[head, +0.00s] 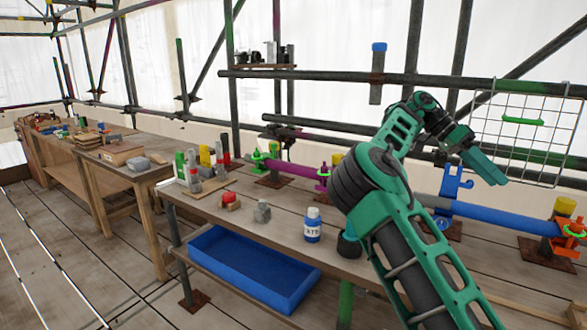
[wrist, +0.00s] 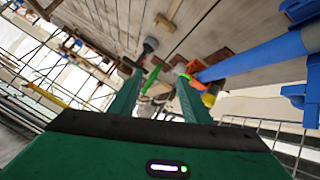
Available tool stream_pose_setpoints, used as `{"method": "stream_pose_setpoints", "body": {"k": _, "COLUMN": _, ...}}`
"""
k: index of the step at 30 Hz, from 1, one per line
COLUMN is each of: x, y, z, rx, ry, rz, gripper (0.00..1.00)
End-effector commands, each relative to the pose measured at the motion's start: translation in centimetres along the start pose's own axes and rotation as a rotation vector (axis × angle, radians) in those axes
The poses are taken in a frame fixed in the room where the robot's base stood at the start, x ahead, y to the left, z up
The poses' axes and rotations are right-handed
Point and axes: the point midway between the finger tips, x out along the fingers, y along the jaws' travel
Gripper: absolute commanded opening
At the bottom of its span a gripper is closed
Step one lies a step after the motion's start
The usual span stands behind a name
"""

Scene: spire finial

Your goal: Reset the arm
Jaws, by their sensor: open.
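My green arm rises from the lower right of the head view, bends at a dark elbow and reaches right. My gripper (head: 490,168) hangs at its end, tilted down to the right, in front of the wire grid panel and above the blue pipe. In the wrist view my gripper (wrist: 157,90) has its two green fingers spread apart. Nothing is held between them; the small green and red shapes in the gap look like background. The view there is strongly tilted.
The blue pipe (head: 500,217) with an orange clamp (head: 569,234) lies below my gripper. The wire grid panel (head: 520,135) is close behind it. A blue bin (head: 250,268) sits under the bench. Scaffold tubes cross behind.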

Motion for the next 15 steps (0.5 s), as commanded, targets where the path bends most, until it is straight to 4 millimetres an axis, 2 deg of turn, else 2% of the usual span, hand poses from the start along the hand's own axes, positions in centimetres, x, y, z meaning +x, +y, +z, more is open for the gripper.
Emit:
{"method": "stream_pose_setpoints", "body": {"k": 1, "x": 2.6, "y": 0.7, "z": -1.1, "rx": -0.031, "ry": -0.066, "rz": 0.008, "gripper": 0.43}}
{"method": "stream_pose_setpoints", "body": {"k": 6, "x": 9.8, "y": 2.7, "z": -2.3, "rx": -0.152, "ry": -0.243, "rz": 0.007, "gripper": 0.43}}
{"method": "stream_pose_setpoints", "body": {"k": 11, "x": 15.2, "y": 4.9, "z": -1.8, "rx": -0.270, "ry": -0.392, "rz": -0.031, "gripper": 0.43}}
{"method": "stream_pose_setpoints", "body": {"k": 15, "x": 18.8, "y": 7.0, "z": -0.4, "rx": -0.377, "ry": -0.503, "rz": -0.090, "gripper": 0.43}}
